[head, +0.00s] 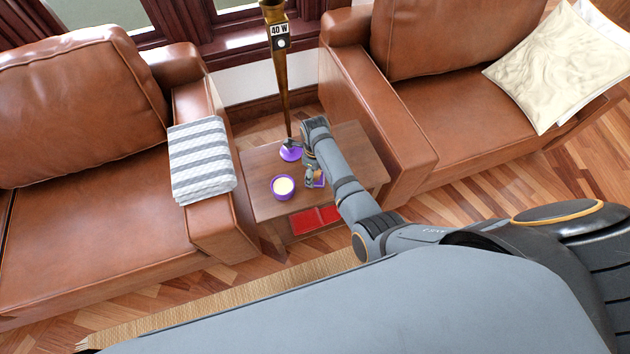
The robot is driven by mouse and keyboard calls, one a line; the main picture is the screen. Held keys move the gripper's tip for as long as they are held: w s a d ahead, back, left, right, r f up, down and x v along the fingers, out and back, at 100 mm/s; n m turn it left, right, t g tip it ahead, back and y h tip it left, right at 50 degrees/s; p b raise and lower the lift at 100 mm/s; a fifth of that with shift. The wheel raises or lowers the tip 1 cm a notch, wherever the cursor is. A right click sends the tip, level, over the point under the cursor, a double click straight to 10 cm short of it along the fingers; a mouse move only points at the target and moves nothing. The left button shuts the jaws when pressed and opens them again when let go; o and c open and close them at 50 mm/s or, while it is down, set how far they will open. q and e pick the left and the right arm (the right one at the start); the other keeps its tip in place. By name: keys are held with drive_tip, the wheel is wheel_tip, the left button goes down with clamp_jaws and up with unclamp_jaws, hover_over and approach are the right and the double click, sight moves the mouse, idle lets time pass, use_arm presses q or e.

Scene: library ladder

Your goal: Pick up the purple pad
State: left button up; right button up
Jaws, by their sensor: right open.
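A small wooden side table (262,166) stands between two brown leather armchairs. A small flat purple piece with some orange on it (319,180) lies on the table, partly hidden by my right gripper; it may be the purple pad, but it is too small to be sure. My right gripper (311,181) points down over the table, open, right at this piece. I cannot tell whether it touches it. A round purple disc (291,152) is at the foot of a brass pole, behind my gripper. My left gripper is out of view.
A purple bowl-like cup with pale yellow contents (283,187) stands left of my gripper. The brass pole (281,85) bears a "40 W" label. Red items (314,219) lie on the lower shelf. A striped cloth (201,160) covers the left chair's arm; the right chair's arm (375,110) is close by.

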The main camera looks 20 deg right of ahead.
drive_tip(key=c, duration=1.3)
